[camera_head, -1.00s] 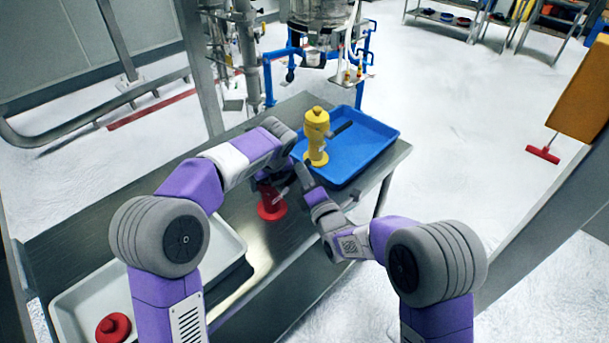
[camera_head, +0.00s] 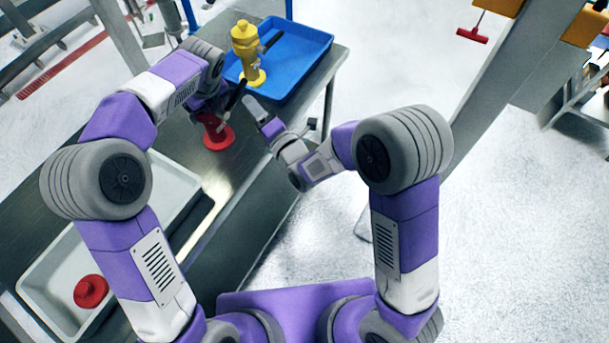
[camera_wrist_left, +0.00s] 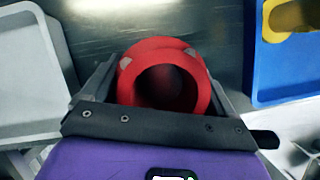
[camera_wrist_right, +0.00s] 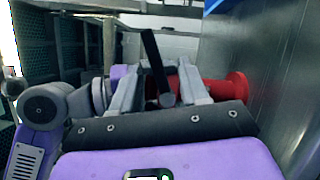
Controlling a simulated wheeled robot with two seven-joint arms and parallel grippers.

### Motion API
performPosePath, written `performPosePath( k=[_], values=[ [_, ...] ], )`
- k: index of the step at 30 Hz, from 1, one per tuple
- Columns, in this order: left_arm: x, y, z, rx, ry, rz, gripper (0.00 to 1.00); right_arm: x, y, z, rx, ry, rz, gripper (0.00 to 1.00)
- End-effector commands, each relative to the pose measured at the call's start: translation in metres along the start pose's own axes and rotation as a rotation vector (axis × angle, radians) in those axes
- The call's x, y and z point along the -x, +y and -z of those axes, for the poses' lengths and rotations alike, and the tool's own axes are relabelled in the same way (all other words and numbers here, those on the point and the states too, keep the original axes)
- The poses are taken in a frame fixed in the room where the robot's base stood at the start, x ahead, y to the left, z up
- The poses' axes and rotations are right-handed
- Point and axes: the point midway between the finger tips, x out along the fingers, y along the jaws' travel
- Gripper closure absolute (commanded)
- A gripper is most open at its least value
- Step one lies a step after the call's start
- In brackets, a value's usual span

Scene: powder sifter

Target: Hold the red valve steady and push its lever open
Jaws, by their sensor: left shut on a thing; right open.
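The red valve (camera_head: 218,136) stands upright on the metal table, its round red flange down. My left gripper (camera_head: 207,106) is shut on its body. In the left wrist view the valve's red round opening (camera_wrist_left: 165,85) sits between the two fingers (camera_wrist_left: 165,95). The valve's black lever (camera_head: 236,97) sticks up and to the right. My right gripper (camera_head: 250,104) is open, close to the lever's right side. In the right wrist view the lever (camera_wrist_right: 153,60) shows between the spread fingers (camera_wrist_right: 157,85); I cannot tell whether they touch it. Part of the valve is hidden by my left gripper.
A blue tray (camera_head: 318,42) lies behind on the table, with a yellow valve (camera_head: 246,50) standing at its left edge. A white tray (camera_head: 40,290) at front left holds a red part (camera_head: 91,291). Bare table (camera_head: 250,165) lies in front of the red valve.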

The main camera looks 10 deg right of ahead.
Motion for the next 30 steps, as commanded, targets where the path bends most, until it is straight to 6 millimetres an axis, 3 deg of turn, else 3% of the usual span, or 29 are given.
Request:
performPosePath(
  k=[3, 11, 20, 30],
  values=[
    [0.001, 0.000, -0.001, 0.001, -0.002, 0.002, 0.77, 0.024, 0.000, 0.000, -0.001, 0.000, 0.001, 0.55],
    [0.001, 0.000, -0.001, 0.001, -0.003, 0.002, 0.77, 0.066, 0.000, 0.000, 0.000, 0.000, 0.001, 0.55],
    [0.001, 0.000, -0.001, 0.001, -0.003, 0.002, 0.77, 0.017, 0.000, 0.001, 0.010, 0.001, -0.005, 0.55],
    [0.001, 0.000, -0.001, 0.001, -0.003, 0.002, 0.77, -0.051, 0.001, 0.001, 0.009, 0.000, -0.005, 0.55]
  ],
)
